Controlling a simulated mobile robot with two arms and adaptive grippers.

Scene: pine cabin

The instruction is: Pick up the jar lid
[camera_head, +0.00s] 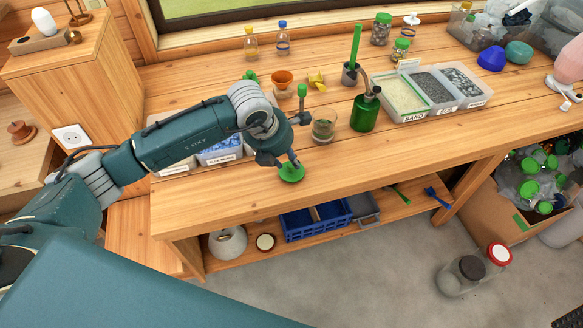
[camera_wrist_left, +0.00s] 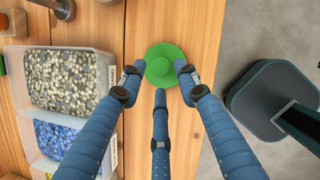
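The green jar lid (camera_head: 291,174) lies near the front edge of the wooden workbench. It is a round disc with a raised middle, and it shows in the wrist view (camera_wrist_left: 165,62). My left gripper (camera_head: 284,162) is right above the lid, pointing down. In the wrist view its fingers (camera_wrist_left: 158,76) are spread, two on either side of the lid and one in front of it. Whether any finger touches the lid is hard to tell. An open glass jar (camera_head: 323,126) stands behind and right of the lid. My right gripper is out of view.
Bins of blue and speckled gravel (camera_wrist_left: 62,78) stand left of the gripper. A green pump bottle (camera_head: 364,113) and a sand tray (camera_head: 401,99) stand to the right. The bench front between lid and tray is clear. A blue crate (camera_head: 316,219) sits on the shelf below.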

